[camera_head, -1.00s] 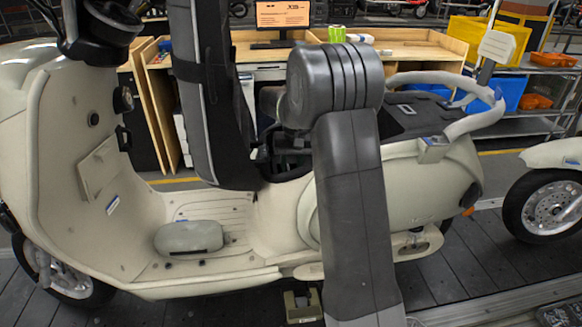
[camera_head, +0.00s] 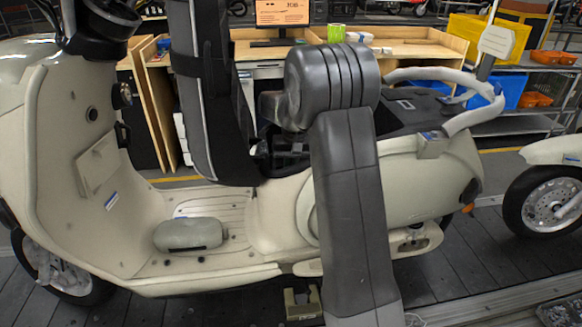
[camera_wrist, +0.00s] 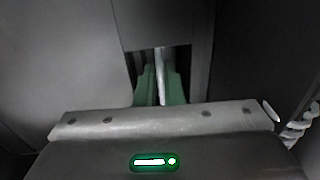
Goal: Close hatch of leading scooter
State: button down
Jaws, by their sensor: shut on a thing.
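The leading scooter (camera_head: 75,170) is cream and fills the left and middle of the head view. Its hatch, the dark seat (camera_head: 207,110) with a strap across it, stands raised, almost upright, above the footboard. My arm rises in front of the scooter's rear body, bends, and reaches left towards the seat; my fingers are hidden in the head view. In the wrist view my gripper (camera_wrist: 160,88) has green fingers close together on a thin pale edge, at a dark notch in a grey panel. The panel appears to be the hatch; the exact grip point is unclear.
A grey rounded pack (camera_head: 188,234) lies on the footboard. The rear rack's pale loop (camera_head: 455,125) stands right of my arm. Another scooter's wheel (camera_head: 545,205) is at the far right. A wooden workbench (camera_head: 400,50) and shelves with bins stand behind.

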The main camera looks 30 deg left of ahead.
jog(key=shift+s+f, duration=0.2)
jog(key=shift+f, duration=0.15)
jog(key=c, duration=1.6)
grip_release()
jog(key=shift+a+f, duration=0.1)
jog(key=shift+c, duration=0.2)
jog(key=shift+o, duration=0.5)
jog(key=shift+a, duration=0.15)
jog(key=shift+r, duration=0.2)
notch_tip(320, 180, up, 14)
jog(key=d, duration=0.1)
jog(key=shift+w+f, duration=0.2)
jog(key=shift+w, duration=0.25)
jog(key=shift+d+f, duration=0.1)
